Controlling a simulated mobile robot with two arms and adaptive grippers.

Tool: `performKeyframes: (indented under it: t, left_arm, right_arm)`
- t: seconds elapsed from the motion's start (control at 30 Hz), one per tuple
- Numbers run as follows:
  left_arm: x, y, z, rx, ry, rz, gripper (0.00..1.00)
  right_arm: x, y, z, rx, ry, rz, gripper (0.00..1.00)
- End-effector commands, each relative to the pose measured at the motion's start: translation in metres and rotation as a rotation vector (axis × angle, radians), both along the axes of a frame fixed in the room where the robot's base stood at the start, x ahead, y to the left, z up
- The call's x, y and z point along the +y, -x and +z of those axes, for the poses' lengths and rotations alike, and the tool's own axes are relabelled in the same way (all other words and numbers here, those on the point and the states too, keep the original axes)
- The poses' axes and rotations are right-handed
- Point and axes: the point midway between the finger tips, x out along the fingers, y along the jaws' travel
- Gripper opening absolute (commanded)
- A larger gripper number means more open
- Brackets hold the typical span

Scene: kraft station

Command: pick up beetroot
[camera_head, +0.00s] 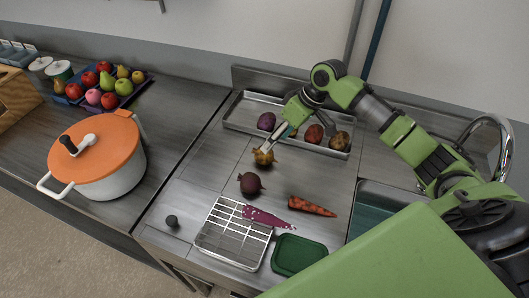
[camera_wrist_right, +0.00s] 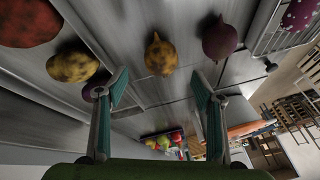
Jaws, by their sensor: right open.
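The beetroot (camera_head: 250,183), round and dark purple with a thin root, lies on the metal counter in the middle of the head view. It also shows at the upper right of the right wrist view (camera_wrist_right: 220,40). My right gripper (camera_head: 284,137) is open and empty, above the counter at the front edge of the back tray. In the right wrist view its two fingers (camera_wrist_right: 160,84) stand apart, with the beetroot beyond them. A golden onion (camera_head: 263,157) lies between the beetroot and the gripper. My left gripper is out of view.
The metal tray (camera_head: 236,113) holds a purple vegetable (camera_head: 266,121), a red potato (camera_head: 313,133) and a brown potato (camera_head: 339,140). A carrot (camera_head: 312,206), a spotted purple vegetable (camera_head: 265,217), a wire rack (camera_head: 233,232) and a green board (camera_head: 300,253) lie nearer. An orange-lidded pot (camera_head: 97,158) stands left.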

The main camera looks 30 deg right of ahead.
Motion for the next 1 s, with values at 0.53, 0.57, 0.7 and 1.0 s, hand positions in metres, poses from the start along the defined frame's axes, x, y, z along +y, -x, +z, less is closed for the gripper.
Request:
performKeyframes:
  t: [0.53, 0.57, 0.7, 1.0]
  left_arm:
    - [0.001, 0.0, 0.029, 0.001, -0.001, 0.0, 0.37]
    - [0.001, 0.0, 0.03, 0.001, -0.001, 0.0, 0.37]
    - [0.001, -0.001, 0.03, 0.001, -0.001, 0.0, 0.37]
    - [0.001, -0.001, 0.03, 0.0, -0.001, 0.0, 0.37]
  right_arm:
    - [0.025, -0.011, -0.055, 0.002, -0.001, -0.001, 0.62]
    - [0.026, -0.012, -0.058, 0.002, -0.001, -0.001, 0.62]
    - [0.028, -0.014, -0.066, -0.001, 0.002, -0.001, 0.62]
    - [0.028, -0.014, -0.067, -0.001, 0.002, -0.001, 0.33]
